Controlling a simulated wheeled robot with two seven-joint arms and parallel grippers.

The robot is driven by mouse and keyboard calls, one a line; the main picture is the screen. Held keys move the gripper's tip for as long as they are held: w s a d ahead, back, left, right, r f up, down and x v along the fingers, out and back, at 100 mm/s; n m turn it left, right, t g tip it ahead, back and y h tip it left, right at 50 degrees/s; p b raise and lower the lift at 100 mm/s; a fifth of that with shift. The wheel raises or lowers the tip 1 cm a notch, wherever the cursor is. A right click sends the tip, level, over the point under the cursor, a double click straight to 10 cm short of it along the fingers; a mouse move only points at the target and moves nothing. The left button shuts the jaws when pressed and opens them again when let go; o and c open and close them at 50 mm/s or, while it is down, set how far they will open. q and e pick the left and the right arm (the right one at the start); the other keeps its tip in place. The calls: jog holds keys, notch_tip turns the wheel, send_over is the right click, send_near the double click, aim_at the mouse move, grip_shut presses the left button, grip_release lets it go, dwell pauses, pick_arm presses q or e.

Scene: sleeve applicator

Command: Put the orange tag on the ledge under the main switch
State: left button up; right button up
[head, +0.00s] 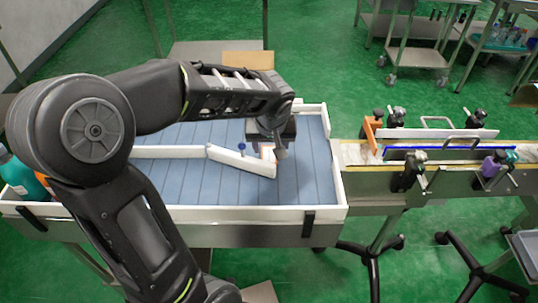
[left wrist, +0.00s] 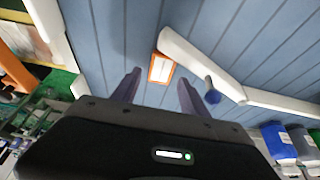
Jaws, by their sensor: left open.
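The orange tag (left wrist: 161,69), with a pale middle, is on the blue slatted surface in the left wrist view, beside the end of a white guide bar. In the head view the tag (head: 265,151) is partly hidden behind my left gripper. My left gripper (head: 279,152) points down over the right part of the blue surface. In the left wrist view its two fingers (left wrist: 159,90) are spread apart with nothing between them, and the tag appears just beyond their tips. I cannot make out the main switch or its ledge. My right gripper is not in view.
The white guide bar (head: 242,160) with a blue knob (head: 241,147) lies across the blue table (head: 310,180), which has raised white walls. A teal bottle (head: 20,178) stands at the left. A conveyor with clamps and rails (head: 440,151) adjoins at the right.

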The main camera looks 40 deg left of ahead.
aim_at(269, 154)
pick_arm(q)
jog(key=shift+f, duration=0.1)
jog(key=x, duration=0.2)
jog(key=p+x, duration=0.1)
jog(key=x, duration=0.2)
jog(key=shift+a, duration=0.25)
jog(key=shift+c, duration=0.5)
grip_shut()
dwell(0.3)
notch_tip(269, 154, up, 10)
dwell(0.4)
dwell(0.5)
